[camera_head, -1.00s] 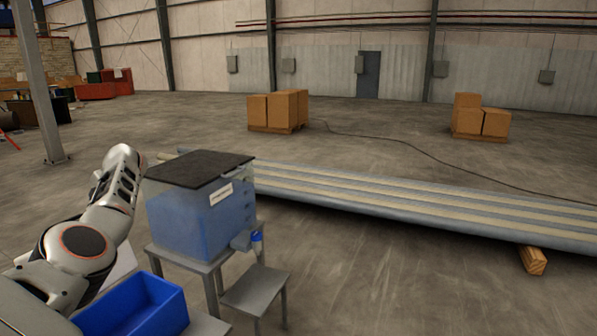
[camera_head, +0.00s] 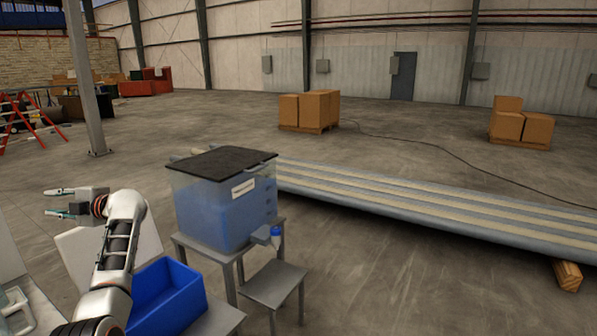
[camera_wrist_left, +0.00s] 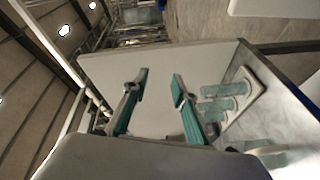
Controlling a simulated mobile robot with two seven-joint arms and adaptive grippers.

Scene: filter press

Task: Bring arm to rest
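My left arm comes in from the lower left in the head view, and its gripper (camera_head: 46,202) points left in front of a pale panel. Its two teal-padded fingers are apart, with nothing between them. In the left wrist view the gripper (camera_wrist_left: 159,77) also shows open and empty. A flat pale panel (camera_wrist_left: 190,55) lies beyond the fingers there. My right gripper is in neither view.
A blue bin (camera_head: 168,300) stands close to my left forearm. A clear tank of blue liquid with a dark lid (camera_head: 222,160) stands on a grey table, beside a low stool (camera_head: 272,285). Long pipes (camera_head: 420,200) lie behind. Pale teal pieces (camera_wrist_left: 222,90) lie right of the fingers.

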